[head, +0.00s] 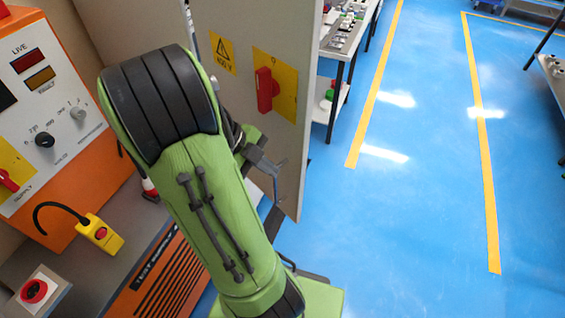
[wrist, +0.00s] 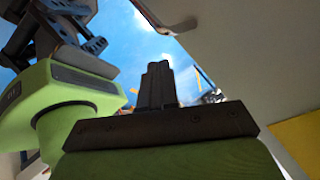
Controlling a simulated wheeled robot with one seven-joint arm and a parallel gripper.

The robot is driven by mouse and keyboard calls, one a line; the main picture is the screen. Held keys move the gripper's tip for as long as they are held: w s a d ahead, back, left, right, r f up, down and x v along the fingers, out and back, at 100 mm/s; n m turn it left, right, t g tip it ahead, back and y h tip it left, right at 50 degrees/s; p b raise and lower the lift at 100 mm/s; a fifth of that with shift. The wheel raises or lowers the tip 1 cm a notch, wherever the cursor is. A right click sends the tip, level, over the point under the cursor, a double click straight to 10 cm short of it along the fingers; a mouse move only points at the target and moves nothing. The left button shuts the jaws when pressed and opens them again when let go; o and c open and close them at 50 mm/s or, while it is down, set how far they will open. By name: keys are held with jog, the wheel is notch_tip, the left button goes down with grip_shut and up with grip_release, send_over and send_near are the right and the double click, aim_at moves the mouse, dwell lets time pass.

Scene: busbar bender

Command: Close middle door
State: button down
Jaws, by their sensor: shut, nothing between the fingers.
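A beige cabinet panel (head: 287,150), which looks like the middle door, stands upright just right of my green arm in the head view. It bears a red rotary handle (head: 265,90) on a yellow plate and a yellow 400 V warning label (head: 222,50). In the wrist view the beige panel (wrist: 255,60) fills the right side. My gripper (head: 272,170) is beside the panel's lower part, partly hidden by my arm. In the wrist view its dark fingers (wrist: 157,82) are together and hold nothing. I cannot tell whether they touch the panel.
An orange test console (head: 55,110) stands at left, with a yellow pendant (head: 100,235) and a red stop button (head: 35,290) on the bench. A shelf table (head: 345,50) with parts stands behind the panel. Blue floor (head: 420,200) with yellow lines is clear at right.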

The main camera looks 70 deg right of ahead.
aim_at(298, 171)
jog(key=s+d, duration=0.1)
jog(key=d, duration=0.1)
jog(key=s+d+f+p, duration=0.1)
jog(key=s+d, duration=0.1)
dwell(0.3)
